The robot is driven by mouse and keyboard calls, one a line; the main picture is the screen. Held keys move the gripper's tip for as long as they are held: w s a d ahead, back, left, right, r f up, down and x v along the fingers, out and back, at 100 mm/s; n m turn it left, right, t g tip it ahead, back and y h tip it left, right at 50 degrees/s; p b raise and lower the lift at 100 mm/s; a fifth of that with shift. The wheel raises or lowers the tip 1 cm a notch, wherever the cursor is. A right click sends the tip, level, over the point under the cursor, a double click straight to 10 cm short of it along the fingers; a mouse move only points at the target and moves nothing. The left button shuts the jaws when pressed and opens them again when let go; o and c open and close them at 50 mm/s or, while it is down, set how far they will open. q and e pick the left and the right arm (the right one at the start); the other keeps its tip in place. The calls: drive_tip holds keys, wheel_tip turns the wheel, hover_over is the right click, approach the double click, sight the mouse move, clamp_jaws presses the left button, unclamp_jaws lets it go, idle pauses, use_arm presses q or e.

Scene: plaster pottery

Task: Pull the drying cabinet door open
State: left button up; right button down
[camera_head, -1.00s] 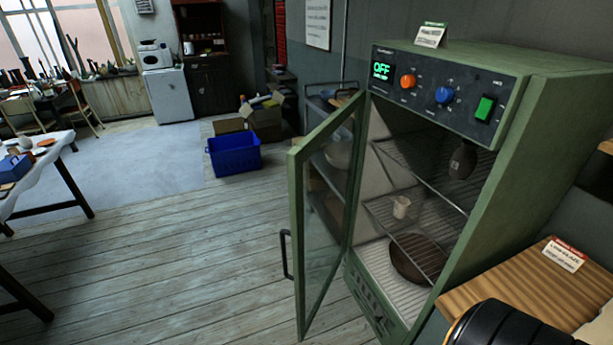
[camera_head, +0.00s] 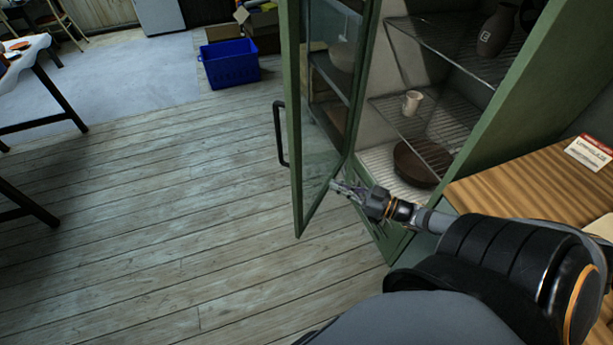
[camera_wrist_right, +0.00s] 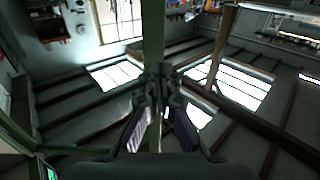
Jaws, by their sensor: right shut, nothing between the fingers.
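The drying cabinet's green-framed glass door (camera_head: 298,130) stands open, swung out to the left of the cabinet (camera_head: 540,75). Its dark bar handle (camera_head: 280,135) is on the door's outer face, facing left. My right gripper (camera_head: 338,187) is shut and empty, at the inner side of the door near its lower part, in front of the cabinet opening. I cannot tell whether its fingertips touch the door. In the right wrist view the closed fingers (camera_wrist_right: 160,78) point toward a green upright bar. My left gripper is not in view.
Inside the cabinet are wire shelves with a small cup (camera_head: 412,103), a dark vase (camera_head: 497,30) and a brown bowl (camera_head: 418,162). A wooden top (camera_head: 515,190) with a label card stands at right. A blue crate (camera_head: 230,64) is on the floor.

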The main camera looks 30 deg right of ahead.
sight(297, 170)
drive_tip(key=b+x, duration=0.2)
drive_tip(key=x, duration=0.3)
drive_tip(key=b+x, duration=0.3)
drive_tip(key=x, duration=0.1)
drive_tip(key=shift+w+a+f+b, duration=0.2)
drive_tip(key=shift+w+b, duration=0.1)
drive_tip(key=shift+w, duration=0.05)
drive_tip(key=shift+w+a+r, duration=0.15)
drive_tip(key=shift+w+a, duration=0.05)
drive_tip(key=shift+w, duration=0.15)
drive_tip(key=shift+r, duration=0.1)
